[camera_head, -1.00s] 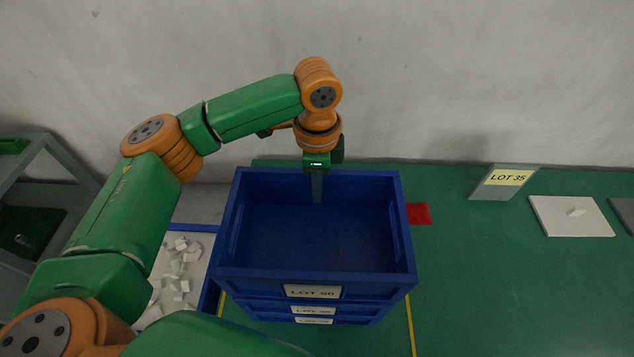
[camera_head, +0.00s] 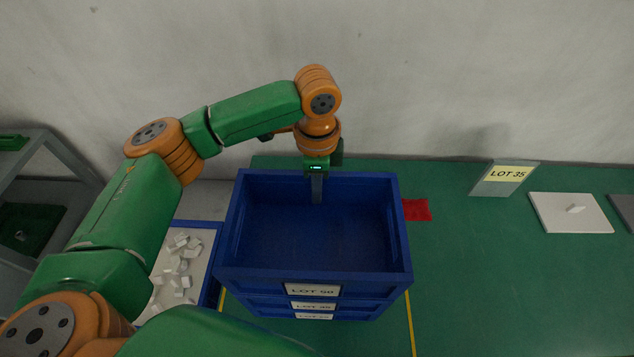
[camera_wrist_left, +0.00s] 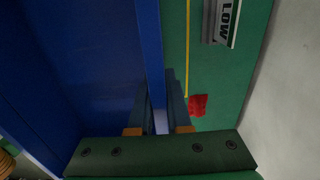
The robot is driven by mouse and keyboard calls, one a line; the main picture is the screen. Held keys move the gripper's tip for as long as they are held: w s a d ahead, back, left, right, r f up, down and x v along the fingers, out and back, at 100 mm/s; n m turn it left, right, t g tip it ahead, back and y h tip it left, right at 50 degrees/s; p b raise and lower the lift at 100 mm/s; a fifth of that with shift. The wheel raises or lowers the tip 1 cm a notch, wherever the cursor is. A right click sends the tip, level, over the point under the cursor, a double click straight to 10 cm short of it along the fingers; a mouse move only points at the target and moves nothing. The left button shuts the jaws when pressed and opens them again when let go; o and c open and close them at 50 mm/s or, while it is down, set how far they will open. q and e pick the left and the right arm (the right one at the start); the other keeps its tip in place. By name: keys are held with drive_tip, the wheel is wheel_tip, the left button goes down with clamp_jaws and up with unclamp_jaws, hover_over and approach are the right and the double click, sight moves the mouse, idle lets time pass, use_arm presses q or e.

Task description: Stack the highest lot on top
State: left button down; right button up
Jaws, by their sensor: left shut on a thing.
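A blue crate (camera_head: 247,235) labelled LOT 50 (camera_head: 312,290) is the topmost of a stack. It is empty and looks level. Two more blue crates show beneath it only as front edges, with labels (camera_head: 313,306) and (camera_head: 314,316) too small to read surely. I cannot tell whether the top crate touches the one below. My left gripper (camera_head: 317,188) is shut on the back wall of the top crate. In the left wrist view, its fingers (camera_wrist_left: 160,115) straddle the blue rim (camera_wrist_left: 150,50). My right gripper is not in view.
A yellow line (camera_head: 411,325) runs on the green table (camera_head: 480,270) beside the stack. A red patch (camera_head: 416,210) lies behind right. A blue-rimmed tray (camera_head: 196,262) of white pieces is left.

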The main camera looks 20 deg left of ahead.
use_arm(q)
drive_tip(key=shift+f, duration=0.45)
drive_tip(key=c, duration=0.8)
unclamp_jaws()
wheel_tip(320, 180, up, 3)
drive_tip(key=p, duration=0.3)
drive_tip(key=shift+f, duration=0.1)
drive_tip(key=shift+r, duration=2.35)
